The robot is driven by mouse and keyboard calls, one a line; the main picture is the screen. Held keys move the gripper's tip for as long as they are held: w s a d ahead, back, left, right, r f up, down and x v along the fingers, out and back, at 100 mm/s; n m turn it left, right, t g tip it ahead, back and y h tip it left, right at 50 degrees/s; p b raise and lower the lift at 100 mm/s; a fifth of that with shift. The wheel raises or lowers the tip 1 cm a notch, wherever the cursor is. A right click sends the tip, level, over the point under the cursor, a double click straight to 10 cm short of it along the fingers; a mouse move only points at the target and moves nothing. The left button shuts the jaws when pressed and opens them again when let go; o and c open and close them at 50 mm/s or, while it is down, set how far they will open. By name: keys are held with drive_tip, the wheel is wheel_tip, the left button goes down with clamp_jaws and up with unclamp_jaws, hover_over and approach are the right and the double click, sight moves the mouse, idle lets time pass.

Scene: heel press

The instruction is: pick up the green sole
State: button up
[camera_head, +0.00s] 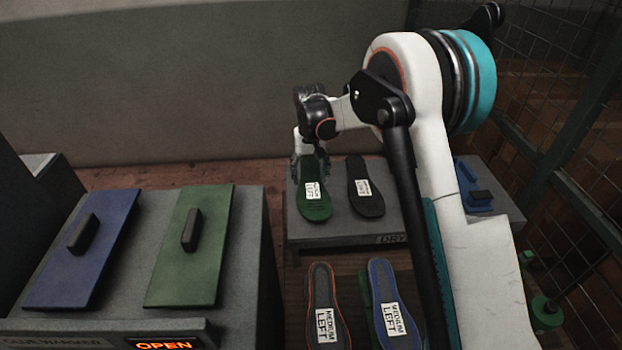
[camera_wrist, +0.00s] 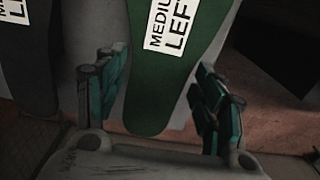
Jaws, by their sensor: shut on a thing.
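The green sole (camera_head: 315,206) lies along the left side of the grey stand marked DRY in the head view, with a white label reading LEFT. In the wrist view the green sole (camera_wrist: 158,90) runs between the fingers, with MEDIUM LEFT on its label. The finger contact is partly hidden in the head view. I cannot tell whether the sole is lifted clear of the stand.
A dark sole (camera_head: 366,204) lies close to the right on the stand (camera_head: 340,231). In front are an orange-edged dark sole (camera_head: 321,285) and a blue sole (camera_head: 384,275) overlapping a green one. Blue (camera_head: 101,262) and green (camera_head: 200,272) handled lids are at left. A mesh fence (camera_head: 555,130) borders the right.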

sight(310, 177)
drive_tip(key=shift+r, duration=0.15)
wheel_tip(310, 177, up, 20)
drive_tip(key=p, duration=0.2)
drive_tip(key=s+d+f+m+b, duration=0.1)
drive_tip(key=s+d+f+b, duration=0.2)
drive_tip(key=d+f+b, duration=0.1)
drive_tip(key=s+d+f+m+b, duration=0.1)
drive_tip(key=s+d+f+b, duration=0.3)
drive_tip(key=f, duration=0.3)
drive_tip(key=s+d+f+m+b, duration=0.1)
drive_tip(key=s+d+f+b, duration=0.3)
drive_tip(key=d+f+b, duration=0.1)
drive_tip(key=shift+d+f+b, duration=0.35)
drive_tip(key=shift+d+b, duration=0.1)
drive_tip(key=shift+d, duration=0.3)
drive_tip(key=shift+s+d+f, duration=0.1)
drive_tip(key=shift+s+d, duration=0.05)
drive_tip(key=shift+s, duration=0.1)
